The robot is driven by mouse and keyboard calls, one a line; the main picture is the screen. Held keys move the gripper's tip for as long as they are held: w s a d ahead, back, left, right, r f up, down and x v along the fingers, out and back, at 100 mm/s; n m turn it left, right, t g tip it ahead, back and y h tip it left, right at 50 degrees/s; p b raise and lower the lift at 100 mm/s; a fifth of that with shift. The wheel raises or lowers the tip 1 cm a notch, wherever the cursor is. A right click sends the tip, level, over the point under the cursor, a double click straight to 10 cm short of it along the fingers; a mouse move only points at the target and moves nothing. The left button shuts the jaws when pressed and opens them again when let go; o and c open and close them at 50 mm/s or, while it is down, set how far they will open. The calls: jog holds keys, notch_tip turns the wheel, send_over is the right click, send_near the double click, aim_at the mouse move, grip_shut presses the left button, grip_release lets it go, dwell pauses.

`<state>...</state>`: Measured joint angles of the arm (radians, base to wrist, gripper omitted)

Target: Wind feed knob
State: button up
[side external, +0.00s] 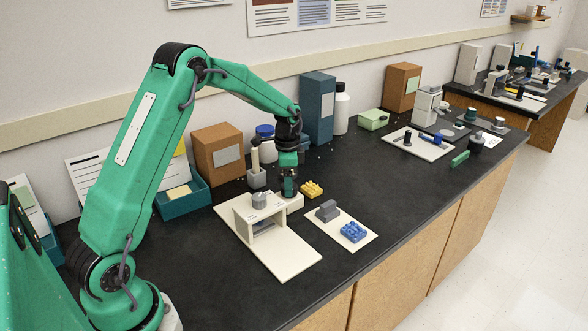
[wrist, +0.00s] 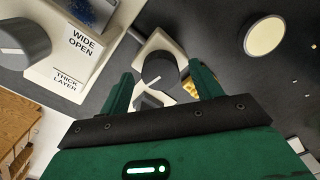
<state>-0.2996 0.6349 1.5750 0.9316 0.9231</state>
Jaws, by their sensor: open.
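A dark round knob (wrist: 160,68) with a white pointer line sits on a small cream block, between my fingers in the wrist view. My gripper (wrist: 166,80) is open, with one green finger on each side of the knob and a visible gap to it. In the side view my gripper (side external: 289,188) points down over the right end of the cream fixture (side external: 285,254), and mostly hides the dark knob. A larger grey knob (wrist: 22,42) stands by a label (wrist: 82,50) reading "WIDE OPEN" and "THICK LAYER"; it also shows on the fixture's top in the side view (side external: 259,200).
A yellow studded block (side external: 312,189) lies close right of my gripper. A grey holder with a cream stick (side external: 256,178) stands close behind. A cream plate (side external: 342,212) with a blue studded block (side external: 354,231) lies in front.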

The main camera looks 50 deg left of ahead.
jog(key=shift+f, duration=0.8)
jog(key=c, duration=1)
jog(key=shift+o, duration=0.2)
jog(key=shift+n, duration=0.3)
